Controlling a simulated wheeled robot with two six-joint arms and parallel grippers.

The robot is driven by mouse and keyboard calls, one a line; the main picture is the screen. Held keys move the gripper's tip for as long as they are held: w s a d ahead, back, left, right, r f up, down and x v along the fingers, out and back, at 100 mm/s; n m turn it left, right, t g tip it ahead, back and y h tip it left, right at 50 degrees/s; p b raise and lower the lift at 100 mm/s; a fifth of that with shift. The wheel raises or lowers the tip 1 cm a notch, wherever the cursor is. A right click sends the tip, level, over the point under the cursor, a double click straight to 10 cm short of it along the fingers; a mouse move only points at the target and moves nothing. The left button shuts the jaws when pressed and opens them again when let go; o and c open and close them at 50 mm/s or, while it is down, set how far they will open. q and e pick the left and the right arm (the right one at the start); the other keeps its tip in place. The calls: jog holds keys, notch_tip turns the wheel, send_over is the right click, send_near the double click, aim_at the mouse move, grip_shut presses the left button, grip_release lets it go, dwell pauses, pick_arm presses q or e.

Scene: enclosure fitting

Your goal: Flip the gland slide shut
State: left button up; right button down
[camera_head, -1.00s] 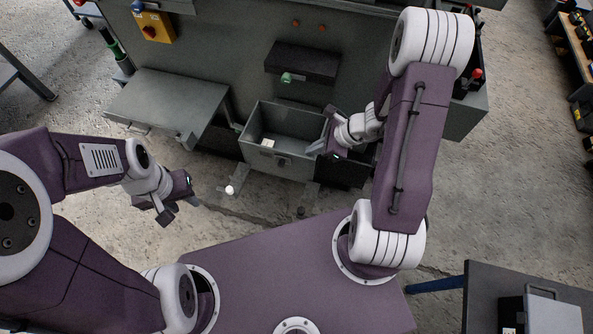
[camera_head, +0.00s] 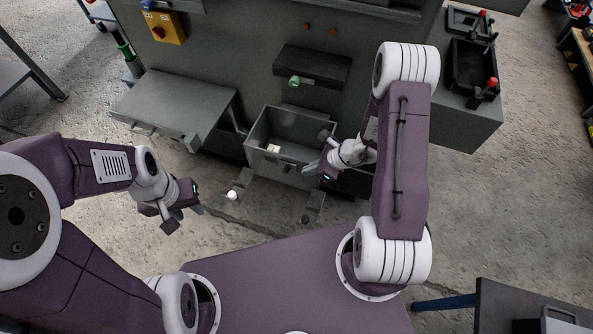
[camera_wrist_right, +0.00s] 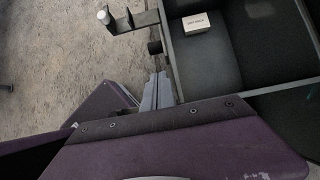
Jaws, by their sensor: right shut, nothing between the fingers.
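The open grey enclosure (camera_head: 262,161) hangs at the front of the cabinet, and its near wall faces me. The right wrist view shows its wall and dark inside (camera_wrist_right: 207,67), with a short black cylinder (camera_wrist_right: 155,47) outside the wall. I cannot tell which part is the gland slide. My right gripper (camera_head: 311,170) is at the enclosure's near right corner; its fingers (camera_wrist_right: 158,92) are together and empty, next to the wall. Any contact is unclear. My left gripper (camera_head: 184,215) is open and empty, left of the enclosure and apart from it.
A small white box (camera_head: 274,149) lies inside the enclosure; it also shows in the right wrist view (camera_wrist_right: 195,24). A bracket with a white knob (camera_head: 232,195) and a black knob (camera_head: 305,219) stand in front. A grey flat panel (camera_head: 172,105) is to the left.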

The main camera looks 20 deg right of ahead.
aim_at(296, 169)
jog(key=shift+w+a+f, duration=0.3)
jog(key=shift+w+a, duration=0.1)
jog(key=shift+a, duration=0.2)
jog(key=shift+w+a+f, duration=0.35)
jog(key=shift+w+a, duration=0.05)
jog(key=shift+a, duration=0.2)
jog(key=shift+w+a+f, duration=0.3)
jog(key=shift+w+a, duration=0.1)
jog(key=shift+a, duration=0.2)
jog(key=w+a, duration=0.1)
jog(key=a, duration=0.1)
jog(key=w+a+b, duration=0.1)
jog(key=w+a, duration=0.1)
jog(key=a, duration=0.1)
jog(key=shift+w+a, duration=0.35)
jog(key=shift+w, duration=0.05)
jog(key=shift+r, duration=0.15)
